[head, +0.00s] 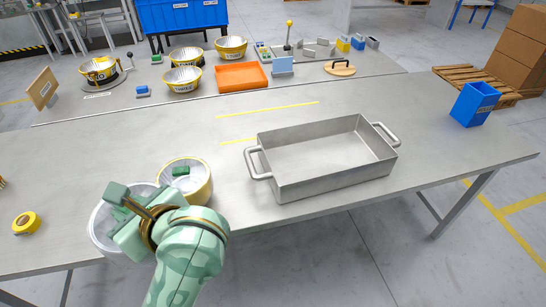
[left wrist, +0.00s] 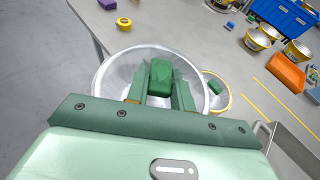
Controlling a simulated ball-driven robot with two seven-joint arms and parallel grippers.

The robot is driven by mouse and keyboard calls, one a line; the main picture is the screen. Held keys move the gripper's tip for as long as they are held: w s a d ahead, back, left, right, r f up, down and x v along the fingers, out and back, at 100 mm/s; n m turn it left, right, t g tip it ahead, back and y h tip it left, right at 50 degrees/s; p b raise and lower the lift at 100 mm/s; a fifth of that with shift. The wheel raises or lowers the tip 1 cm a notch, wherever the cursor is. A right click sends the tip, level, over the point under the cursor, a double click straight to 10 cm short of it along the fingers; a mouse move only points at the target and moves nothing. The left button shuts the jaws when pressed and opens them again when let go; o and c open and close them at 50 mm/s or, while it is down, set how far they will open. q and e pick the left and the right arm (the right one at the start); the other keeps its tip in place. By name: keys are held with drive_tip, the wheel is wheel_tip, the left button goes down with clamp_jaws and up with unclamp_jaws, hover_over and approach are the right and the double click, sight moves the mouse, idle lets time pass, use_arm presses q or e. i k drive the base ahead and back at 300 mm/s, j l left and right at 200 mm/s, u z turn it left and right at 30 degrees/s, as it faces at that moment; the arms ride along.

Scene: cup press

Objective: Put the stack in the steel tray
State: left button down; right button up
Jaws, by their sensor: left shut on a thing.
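My left gripper (head: 124,203) is over a wide silver bowl (head: 99,222) near the table's front edge. In the left wrist view its fingers (left wrist: 160,92) are shut on a dark green block (left wrist: 160,74) inside the silver bowl (left wrist: 115,72). I cannot tell whether the bowl is lifted. My arm hides part of it. A yellow-rimmed bowl (head: 202,189) with another green block (head: 180,171) in it is just right of the gripper. The empty steel tray (head: 292,187), with two end handles, stands farther right. My right gripper is not in view.
Yellow tape (head: 27,222) lies at left. A blue bin (head: 474,105) stands at the table's right end. Bare table lies behind the bowls. A back bench holds several yellow-banded bowls (head: 183,79) and an orange tray (head: 242,77).

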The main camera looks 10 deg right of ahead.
sight(330, 160)
drive_tip(key=i+l+z, duration=0.25)
drive_tip(key=l, duration=0.15)
drive_tip(key=i+l+z, duration=0.1)
drive_tip(key=l+z, duration=0.15)
drive_tip(key=i+l+z, duration=0.3)
drive_tip(key=i+l, duration=0.15)
drive_tip(key=l, duration=0.2)
